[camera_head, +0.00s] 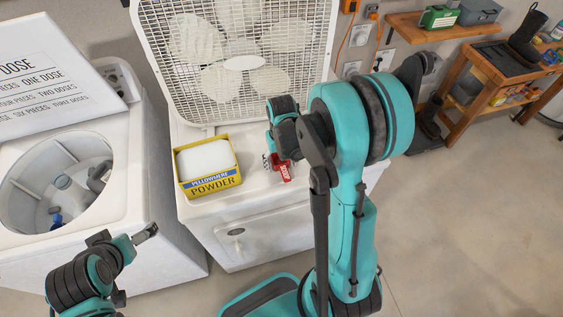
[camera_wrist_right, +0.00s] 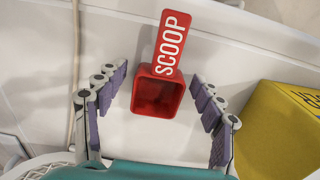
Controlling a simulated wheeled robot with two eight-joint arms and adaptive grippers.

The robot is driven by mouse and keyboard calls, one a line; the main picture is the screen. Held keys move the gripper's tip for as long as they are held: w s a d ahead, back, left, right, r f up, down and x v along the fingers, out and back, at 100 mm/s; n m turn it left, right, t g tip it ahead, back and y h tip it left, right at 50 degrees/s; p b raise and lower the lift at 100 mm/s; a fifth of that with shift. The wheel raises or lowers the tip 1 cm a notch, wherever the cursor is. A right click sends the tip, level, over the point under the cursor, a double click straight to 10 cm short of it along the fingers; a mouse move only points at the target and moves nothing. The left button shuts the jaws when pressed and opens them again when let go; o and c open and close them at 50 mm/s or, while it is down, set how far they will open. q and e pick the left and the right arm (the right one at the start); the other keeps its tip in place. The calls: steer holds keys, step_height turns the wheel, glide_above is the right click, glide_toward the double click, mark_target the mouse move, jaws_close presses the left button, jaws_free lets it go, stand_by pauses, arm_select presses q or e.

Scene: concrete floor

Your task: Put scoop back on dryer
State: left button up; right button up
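The red scoop (camera_head: 286,172) with white lettering is on the white dryer top (camera_head: 262,192), right of the powder box. In the right wrist view the scoop (camera_wrist_right: 170,45) shows its handle and square cup. My right gripper (camera_wrist_right: 160,82) is open around the scoop, with a visible gap between each finger and the cup. In the head view this gripper (camera_head: 276,160) is over the dryer top, partly hidden by my own arm. My left gripper (camera_head: 128,238) is low at the left, in front of the washer; its opening is unclear.
A yellow powder box (camera_head: 212,180) stands beside the scoop. A white box fan (camera_head: 240,55) stands at the back of the dryer. The washer (camera_head: 125,170) at left has its lid (camera_head: 45,75) open. A wooden bench (camera_head: 480,85) is at the far right; floor before it is clear.

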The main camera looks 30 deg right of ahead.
steer(key=shift+r, duration=0.1)
steer(key=shift+r+p, duration=0.3)
steer(key=shift+r, duration=0.05)
step_height(320, 180, up, 11)
steer(key=p, duration=0.3)
steer(key=s+a+r+n+t, duration=0.2)
steer(key=s+a+r+t, duration=0.5)
steer(key=s+a, duration=0.2)
steer(key=shift+a+r+n, duration=0.3)
steer(key=shift+a+n, duration=0.1)
steer(key=shift+a, duration=0.2)
step_height(320, 180, down, 10)
steer(key=b, duration=1)
